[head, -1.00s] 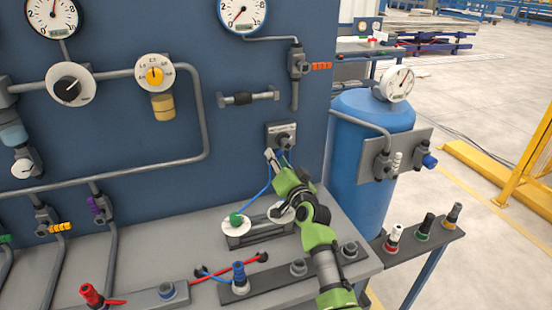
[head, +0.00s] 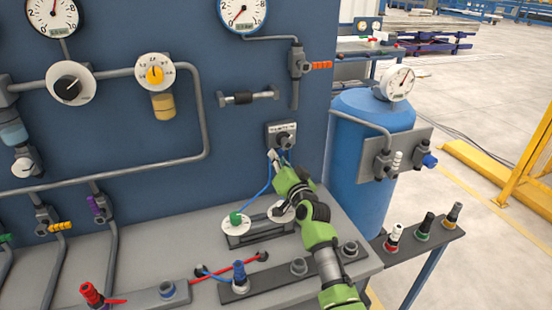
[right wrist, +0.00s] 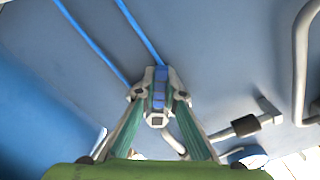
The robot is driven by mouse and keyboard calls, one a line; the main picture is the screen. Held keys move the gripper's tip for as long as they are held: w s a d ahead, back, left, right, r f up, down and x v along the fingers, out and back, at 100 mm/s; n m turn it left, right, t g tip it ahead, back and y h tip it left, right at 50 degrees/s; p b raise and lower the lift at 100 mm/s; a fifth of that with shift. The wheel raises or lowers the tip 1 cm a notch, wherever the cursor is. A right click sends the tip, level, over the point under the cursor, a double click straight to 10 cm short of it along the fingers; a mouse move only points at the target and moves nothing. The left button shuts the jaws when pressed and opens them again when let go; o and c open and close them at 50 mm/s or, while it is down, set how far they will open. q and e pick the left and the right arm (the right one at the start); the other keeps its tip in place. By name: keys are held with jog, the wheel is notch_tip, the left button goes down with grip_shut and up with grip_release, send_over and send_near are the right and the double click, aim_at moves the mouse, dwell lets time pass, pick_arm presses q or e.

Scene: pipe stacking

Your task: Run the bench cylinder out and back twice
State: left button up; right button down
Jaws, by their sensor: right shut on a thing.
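The bench cylinder, a dark grey unit with two white discs (head: 258,237), lies on the bench; a green fitting (head: 236,218) sits on its left disc. A small valve (head: 281,133) with a dark knob is on the blue panel above it. My right gripper (head: 276,157) is just below this valve. In the right wrist view, its fingers (right wrist: 158,101) are shut on a small grey-and-blue part (right wrist: 159,88), apparently of the valve. Blue hoses (right wrist: 138,32) run past it. My right arm hides some of the cylinder's right end. My left gripper is not in view.
A blue tank (head: 355,160) with a gauge stands right of the panel. A rack (head: 420,245) holds several fittings. A blue connector (head: 239,272) and red and blue hoses lie at the bench front. Pipes and gauges cover the panel.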

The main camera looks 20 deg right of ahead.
jog(key=d+n, duration=0.6)
jog(key=n, duration=0.9)
jog(key=shift+d+p, duration=0.35)
jog(key=shift+w+r, duration=0.1)
jog(key=c, duration=2.1)
grip_release()
jog(key=s, duration=1.2)
jog(key=shift+d, duration=0.25)
